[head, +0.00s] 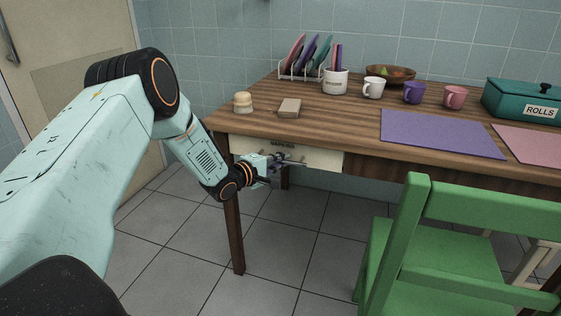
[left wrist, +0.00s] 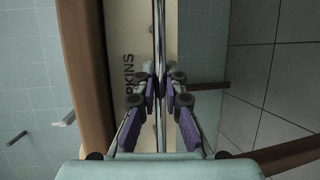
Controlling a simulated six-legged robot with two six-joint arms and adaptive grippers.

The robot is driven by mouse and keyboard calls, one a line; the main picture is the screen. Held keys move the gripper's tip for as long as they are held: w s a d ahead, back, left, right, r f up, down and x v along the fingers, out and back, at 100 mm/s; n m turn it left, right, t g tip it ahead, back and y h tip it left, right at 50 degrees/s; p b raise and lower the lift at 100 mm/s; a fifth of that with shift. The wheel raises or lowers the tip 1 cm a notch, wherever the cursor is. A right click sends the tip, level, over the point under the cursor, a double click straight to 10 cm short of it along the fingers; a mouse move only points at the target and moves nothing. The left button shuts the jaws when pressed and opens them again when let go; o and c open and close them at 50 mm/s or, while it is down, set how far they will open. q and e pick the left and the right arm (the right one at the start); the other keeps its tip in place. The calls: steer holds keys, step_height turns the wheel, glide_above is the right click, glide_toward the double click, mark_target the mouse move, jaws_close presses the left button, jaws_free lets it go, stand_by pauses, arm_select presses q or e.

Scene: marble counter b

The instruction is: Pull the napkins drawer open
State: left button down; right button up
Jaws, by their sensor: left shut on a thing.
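The napkins drawer (head: 325,160) has a cream front under the left end of the wooden table, with a dark label along its top edge. It looks shut, its front roughly in line with the table's edge. My left gripper (head: 284,160) is at the drawer front, shut on the drawer's metal bar handle. In the left wrist view, the handle (left wrist: 159,40) runs between the two purple-padded fingers of the gripper (left wrist: 160,88). Part of the label on the drawer front (left wrist: 142,30) reads sideways there. My right gripper is not in view.
A green chair (head: 440,240) stands in front of the table (head: 350,118), right of the drawer. A table leg (head: 234,230) is just left of the drawer. Purple mat (head: 440,135), mugs, and a teal rolls box (head: 520,100) are on top. Tiled floor (head: 290,240) below the drawer is clear.

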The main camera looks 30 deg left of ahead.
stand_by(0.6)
arm_select(q)
steer(key=s+d+p, duration=0.2)
steer(key=s+p, duration=0.2)
steer(key=s, duration=0.6)
steer(key=s+d+p, duration=0.3)
steer(key=s+p, duration=0.2)
steer(key=s, duration=0.5)
steer(key=shift+s, duration=0.15)
steer(key=c, duration=1.7)
jaws_free()
steer(key=shift+a, duration=0.1)
